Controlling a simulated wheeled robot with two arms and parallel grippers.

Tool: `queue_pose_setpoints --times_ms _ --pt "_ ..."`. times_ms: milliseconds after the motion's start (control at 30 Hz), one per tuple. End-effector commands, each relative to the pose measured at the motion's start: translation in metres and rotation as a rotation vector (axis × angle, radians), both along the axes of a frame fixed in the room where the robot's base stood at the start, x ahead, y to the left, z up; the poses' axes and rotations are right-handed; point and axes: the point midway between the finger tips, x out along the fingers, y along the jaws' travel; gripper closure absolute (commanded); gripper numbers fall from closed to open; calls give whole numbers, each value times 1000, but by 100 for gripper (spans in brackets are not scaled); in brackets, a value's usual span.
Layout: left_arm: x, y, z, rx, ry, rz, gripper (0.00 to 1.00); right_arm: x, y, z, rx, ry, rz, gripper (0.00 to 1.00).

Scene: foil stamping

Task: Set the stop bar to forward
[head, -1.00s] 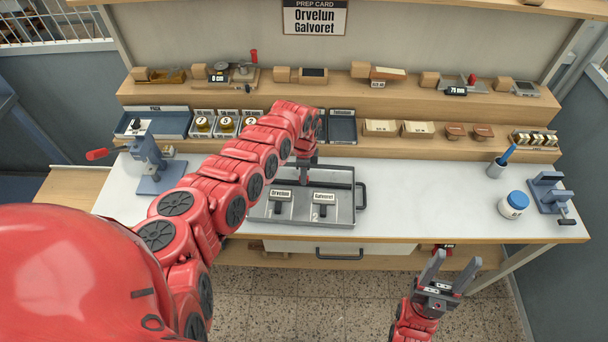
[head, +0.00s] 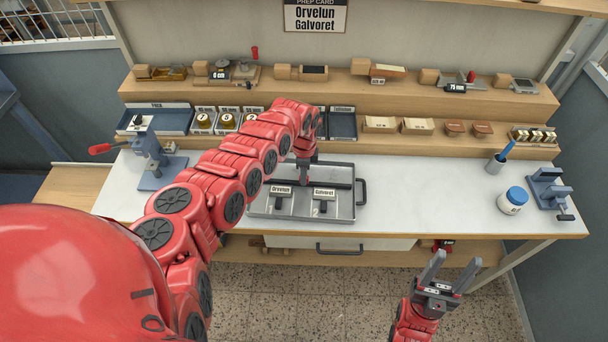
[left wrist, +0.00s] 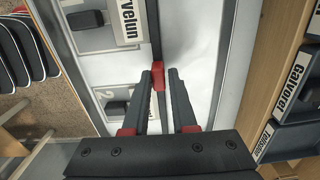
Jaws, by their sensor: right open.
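In the left wrist view the bar (left wrist: 154,30) runs up from the fingertips of my left gripper (left wrist: 164,75), which are a little apart; contact is unclear. My right gripper (head: 440,270) is open and empty in front of the bench.
The tray has a dark handle (head: 361,191) at its right. A blue press (head: 155,160) stands at the left. The bench between tray and jar is clear.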

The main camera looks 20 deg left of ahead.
Motion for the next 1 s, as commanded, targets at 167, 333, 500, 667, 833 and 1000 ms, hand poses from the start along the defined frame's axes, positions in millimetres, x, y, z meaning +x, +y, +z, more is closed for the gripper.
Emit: queue_pose_setpoints --times_ms 167,333,500,667,833,1000 --pt "0 0 0 0 0 0 50 0 0 0 0 0 0 46" --pt "0 0 0 0 0 -1 50 0 0 0 0 0 0 46" --pt "0 0 4 -1 0 0 50 0 0 -1 0 0 0 46" --pt "1 2 25 1 -3 1 50 0 0 -3 0 0 0 46" --pt "2 4 63 6 -9 1 50 0 0 -13 0 0 0 46" --pt "1 2 107 3 -9 2 50 0 0 -29 0 0 0 46"
